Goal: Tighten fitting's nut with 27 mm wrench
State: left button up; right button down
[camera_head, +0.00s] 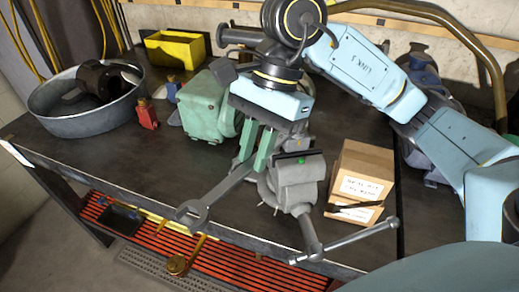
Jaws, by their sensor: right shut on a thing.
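My right gripper (258,160) hangs over the dark workbench, just left of the bench vise (297,190). Its green fingers are shut on a grey wrench (218,197). The wrench slants down to the left, and its open jaw end is near the bench's front edge. Its size marking cannot be read. A small bright green spot shows at the top of the vise jaws. I cannot make out the fitting or its nut clearly. My left gripper is not in view.
Cardboard boxes (359,181) with labels stand right of the vise. The vise handle (345,241) sticks out past the front edge. A green motor (203,104), a red bottle (147,114), a metal basin (82,119) and a yellow bin (176,50) stand left and behind.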

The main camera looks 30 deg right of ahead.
jog(key=shift+w+a+r+m+t+b, duration=0.1)
jog(key=shift+w+a+m+t+b, duration=0.15)
jog(key=shift+w+m, duration=0.4)
jog(key=shift+w+a+m+t+b, duration=0.15)
jog(key=shift+w+m+t, duration=0.1)
jog(key=shift+w+m, duration=0.35)
jog(key=shift+w+m+t+b, duration=0.4)
jog(key=shift+w+m+t, duration=0.1)
jog(key=shift+w+m, duration=0.75)
jog(key=shift+w, duration=0.15)
jog(key=shift+w+d+m+t+b, duration=0.15)
jog(key=shift+w+m+t, duration=0.1)
jog(key=shift+w+m, duration=0.35)
jog(key=shift+w+d+m+t+b, duration=0.15)
jog(key=shift+w+m+t, duration=0.1)
jog(key=shift+w+m, duration=0.35)
